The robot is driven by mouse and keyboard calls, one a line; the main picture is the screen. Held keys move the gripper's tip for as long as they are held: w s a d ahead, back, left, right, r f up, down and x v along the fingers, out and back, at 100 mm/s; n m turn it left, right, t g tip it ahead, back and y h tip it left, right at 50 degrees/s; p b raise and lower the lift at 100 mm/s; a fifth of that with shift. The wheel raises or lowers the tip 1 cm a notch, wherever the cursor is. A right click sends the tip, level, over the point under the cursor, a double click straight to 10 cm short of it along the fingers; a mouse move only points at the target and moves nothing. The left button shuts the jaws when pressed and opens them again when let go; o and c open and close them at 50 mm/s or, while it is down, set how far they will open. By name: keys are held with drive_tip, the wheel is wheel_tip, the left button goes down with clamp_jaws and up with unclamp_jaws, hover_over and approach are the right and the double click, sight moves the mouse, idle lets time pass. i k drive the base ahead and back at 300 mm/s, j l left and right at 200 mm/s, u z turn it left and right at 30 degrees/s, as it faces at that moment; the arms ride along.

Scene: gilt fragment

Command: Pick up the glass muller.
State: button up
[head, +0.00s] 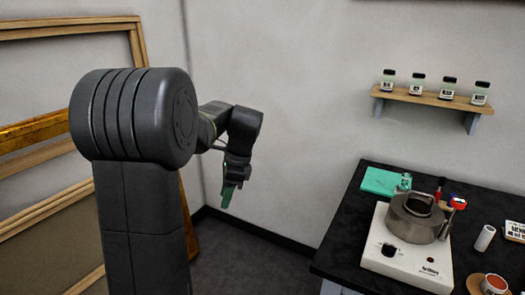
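A small clear, greenish glass piece (404,183), which looks like the glass muller, stands at the right edge of a teal slab (378,180) on the black-topped table. It is small in view and its lower part is hard to make out beside the metal pot. My gripper (228,197) hangs in the air left of the table, well apart from the glass piece, pointing down. A green part shows at its tip; I cannot tell whether the fingers are open or shut.
A white hotplate (407,264) with a metal pot (416,217) stands in front of the slab. Red-topped items (457,202), a white cylinder (484,238) and a red-filled jar (494,284) are to the right. A wall shelf (430,98) holds several small jars. Wooden frames (55,205) lean at left.

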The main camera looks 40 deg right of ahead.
sight(402, 188)
drive_tip(key=i+j+z, duration=0.2)
drive_tip(key=i, duration=0.4)
drive_tip(key=i+j+z, duration=0.2)
drive_tip(key=i, duration=0.35)
drive_tip(key=i+l+z, duration=0.2)
drive_tip(key=z, duration=0.25)
drive_tip(key=i+l+z, duration=0.1)
drive_tip(key=i+z, duration=0.65)
drive_tip(key=z, duration=0.2)
drive_tip(key=i+j+z, duration=0.15)
drive_tip(key=i+z, duration=0.15)
drive_tip(key=z, duration=0.2)
drive_tip(key=i+l+z, duration=0.2)
drive_tip(key=i+z, duration=0.6)
drive_tip(key=i+j+z, duration=0.15)
drive_tip(key=i+z, duration=0.25)
drive_tip(key=i, duration=0.15)
